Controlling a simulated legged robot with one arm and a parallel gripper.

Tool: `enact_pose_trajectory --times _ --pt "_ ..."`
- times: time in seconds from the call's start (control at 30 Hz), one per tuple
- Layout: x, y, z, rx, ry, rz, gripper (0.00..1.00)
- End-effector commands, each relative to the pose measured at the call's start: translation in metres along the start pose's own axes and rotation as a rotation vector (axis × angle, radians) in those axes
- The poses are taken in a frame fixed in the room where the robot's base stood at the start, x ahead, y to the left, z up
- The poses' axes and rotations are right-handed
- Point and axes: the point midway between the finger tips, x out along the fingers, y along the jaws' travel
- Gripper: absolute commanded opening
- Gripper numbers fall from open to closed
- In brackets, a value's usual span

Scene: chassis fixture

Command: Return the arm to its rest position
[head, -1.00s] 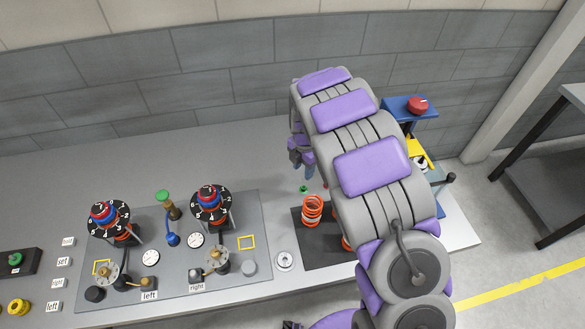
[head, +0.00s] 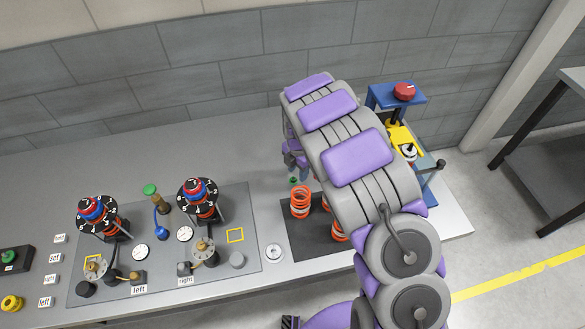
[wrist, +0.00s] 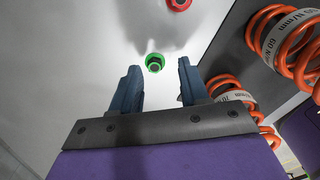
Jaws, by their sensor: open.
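My arm, grey with purple pads, reaches over the right part of the bench in the head view. My gripper (head: 298,170) is partly hidden behind the arm there. In the wrist view my gripper (wrist: 155,88) has its two blue fingers apart with nothing between them. A small green nut-like part (wrist: 154,62) sits on the light surface beyond the fingertips, apart from them. It also shows in the head view (head: 293,180).
Orange springs (head: 300,202) stand on a dark mat (head: 297,236) close to my gripper. A panel (head: 165,273) with dials lies left. A blue stand (head: 412,100) with a red knob (head: 404,91) and a yellow part (head: 403,139) stands right. The bench's back left is clear.

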Motion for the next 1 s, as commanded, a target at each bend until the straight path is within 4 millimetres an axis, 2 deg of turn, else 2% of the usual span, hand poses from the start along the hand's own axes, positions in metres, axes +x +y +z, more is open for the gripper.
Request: enact_pose_trajectory --times 0.3,0.73,1.0 --pt "0.002 0.012 -0.013 -0.003 -0.009 -0.011 0.45" --pt "0.000 0.011 -0.012 -0.001 0.000 0.001 0.45" --pt "0.002 0.017 -0.018 -0.003 -0.006 -0.008 0.45"
